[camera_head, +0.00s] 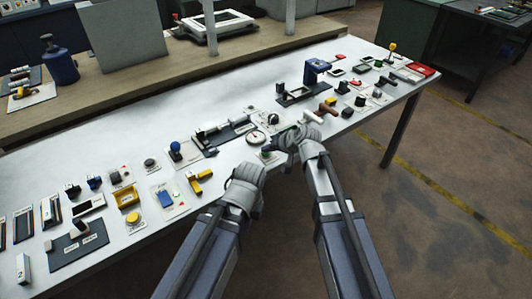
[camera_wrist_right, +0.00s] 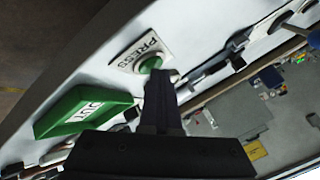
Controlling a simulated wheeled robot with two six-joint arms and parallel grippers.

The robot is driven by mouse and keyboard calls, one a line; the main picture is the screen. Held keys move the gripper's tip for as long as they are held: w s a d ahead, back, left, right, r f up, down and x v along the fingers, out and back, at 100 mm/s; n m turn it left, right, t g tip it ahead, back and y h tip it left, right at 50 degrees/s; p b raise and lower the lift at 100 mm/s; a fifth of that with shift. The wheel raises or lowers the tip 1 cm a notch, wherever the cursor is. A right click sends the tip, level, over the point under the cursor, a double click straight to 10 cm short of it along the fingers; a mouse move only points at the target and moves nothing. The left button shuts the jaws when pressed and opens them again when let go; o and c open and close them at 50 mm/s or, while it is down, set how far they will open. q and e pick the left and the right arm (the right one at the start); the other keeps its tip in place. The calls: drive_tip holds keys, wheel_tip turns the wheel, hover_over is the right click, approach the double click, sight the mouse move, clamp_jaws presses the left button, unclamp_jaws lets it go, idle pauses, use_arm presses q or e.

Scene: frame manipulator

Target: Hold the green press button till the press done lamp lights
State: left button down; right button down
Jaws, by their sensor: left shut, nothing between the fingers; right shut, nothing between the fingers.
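The green press button (camera_wrist_right: 151,64) sits on a white plate lettered PRESS in the right wrist view. My right gripper (camera_wrist_right: 161,76) is shut and empty, with its dark fingertips at the button's edge. I cannot tell whether they touch or push it. In the head view my right gripper (camera_head: 278,146) reaches in over the front edge of the white table, and the button is too small to make out clearly there. My left gripper (camera_head: 247,172) is shut and empty near the front edge, left of the right one. I cannot pick out the press done lamp or tell whether it is lit.
A green tray marked OUT (camera_wrist_right: 85,112) lies close to the button. A round white gauge (camera_head: 256,137) stands just behind the grippers. The white table (camera_head: 95,140) carries many small fixtures on both sides, including a blue press-like stand (camera_head: 315,70). Its back strip is clear.

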sight(268, 155)
idle(0.9)
drive_tip(key=shift+r+p, duration=0.85)
wheel_tip(268, 155, up, 5)
drive_tip(key=p, duration=0.5)
drive_tip(key=shift+r, duration=0.1)
